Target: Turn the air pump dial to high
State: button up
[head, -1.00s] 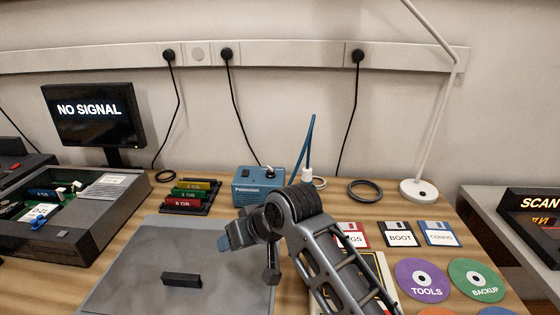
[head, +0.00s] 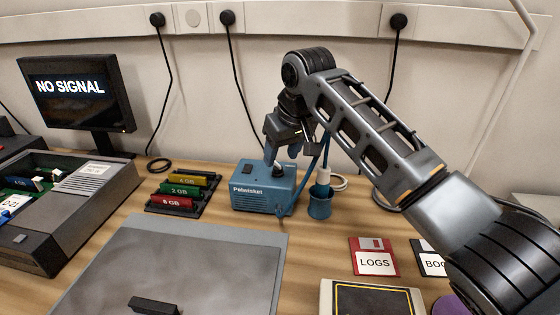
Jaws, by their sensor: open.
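My gripper (head: 284,150) is open and points down just above the dial. I cannot tell whether the fingers touch it or stand around it.
A blue cup (head: 320,205) with a blue tube stands right beside the pump. Coloured memory modules (head: 180,190) sit in a rack to its left. A grey case panel (head: 180,265) lies in front. A red floppy disk (head: 374,257) lies at front right. A monitor (head: 75,95) stands back left.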

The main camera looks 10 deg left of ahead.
aim_at(278, 164)
jog(key=shift+x, duration=1.75)
grip_shut()
